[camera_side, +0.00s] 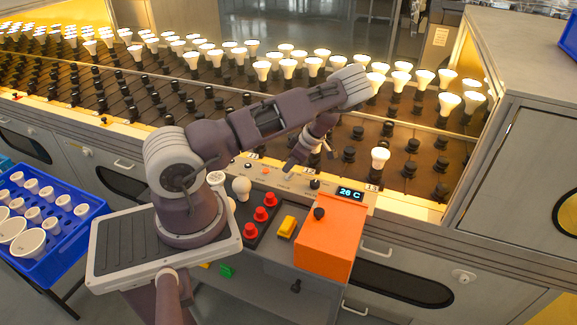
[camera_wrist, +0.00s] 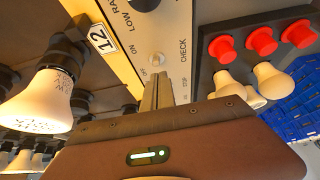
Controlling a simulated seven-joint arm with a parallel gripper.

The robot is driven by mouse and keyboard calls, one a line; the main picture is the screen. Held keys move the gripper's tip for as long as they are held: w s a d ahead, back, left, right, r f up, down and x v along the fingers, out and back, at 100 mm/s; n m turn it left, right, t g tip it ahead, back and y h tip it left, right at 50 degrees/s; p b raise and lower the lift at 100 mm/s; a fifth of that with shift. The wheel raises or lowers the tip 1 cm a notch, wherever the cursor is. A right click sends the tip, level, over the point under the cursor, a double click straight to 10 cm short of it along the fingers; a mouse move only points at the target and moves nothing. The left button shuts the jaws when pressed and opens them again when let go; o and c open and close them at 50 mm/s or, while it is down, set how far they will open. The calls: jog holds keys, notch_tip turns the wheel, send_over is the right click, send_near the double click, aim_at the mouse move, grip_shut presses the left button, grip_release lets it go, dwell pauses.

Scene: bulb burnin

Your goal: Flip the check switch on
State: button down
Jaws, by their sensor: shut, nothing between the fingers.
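The control panel (camera_wrist: 165,30) is a pale strip with printed labels, among them CHECK, ON and LOW. A small light toggle, the check switch (camera_wrist: 157,59), sits on it beside the CHECK print in the wrist view. I cannot tell for certain which way its lever points. My gripper (camera_wrist: 158,76) is shut and empty, with its fingertips right by the switch; contact cannot be told. In the side view my gripper (camera_side: 292,167) is low over the panel, and the switch cannot be made out there.
Three red sockets (camera_side: 261,214) and loose bulbs (camera_wrist: 272,82) lie beside the panel. An orange box (camera_side: 328,240) stands to the right. Racks of lit bulbs (camera_side: 313,66) are behind, with a lit bulb (camera_wrist: 42,100) close to my gripper. A blue crate (camera_side: 75,236) holds bulbs at left.

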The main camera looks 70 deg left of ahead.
jog(key=shift+r, duration=0.75)
jog(key=w+d+r, duration=0.5)
jog(key=r, duration=0.1)
jog(key=shift+w+d+r, duration=0.15)
jog(key=shift+r, duration=0.1)
